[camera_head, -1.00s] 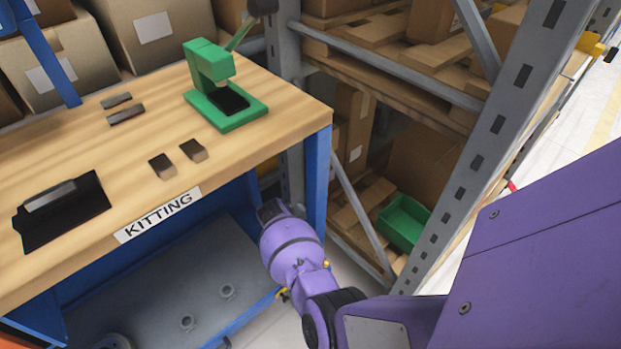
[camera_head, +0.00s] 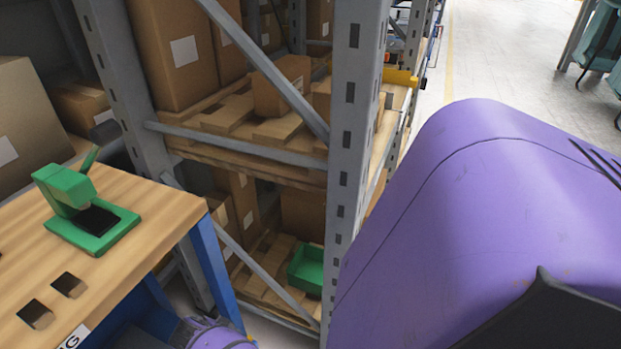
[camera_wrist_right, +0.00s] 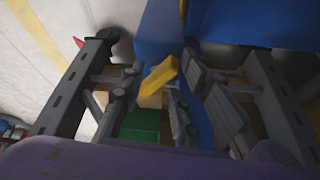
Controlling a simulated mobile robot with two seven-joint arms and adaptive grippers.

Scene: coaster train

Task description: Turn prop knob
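No prop knob can be made out in either view. My right gripper (camera_wrist_right: 155,92) shows in the right wrist view, with its dark fingers apart at left and right. Nothing is clearly held between them; a yellow piece (camera_wrist_right: 160,74) and a green surface (camera_wrist_right: 140,127) show in the gap, and I cannot tell how far off the yellow piece is. In the head view only purple links of my right arm show, and its gripper is out of sight. My left gripper is in neither view.
A grey rack upright (camera_head: 350,130) and shelves with cartons (camera_head: 175,55) stand beyond. A green bin (camera_head: 306,268) sits low. Open floor (camera_head: 500,50) lies at upper right.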

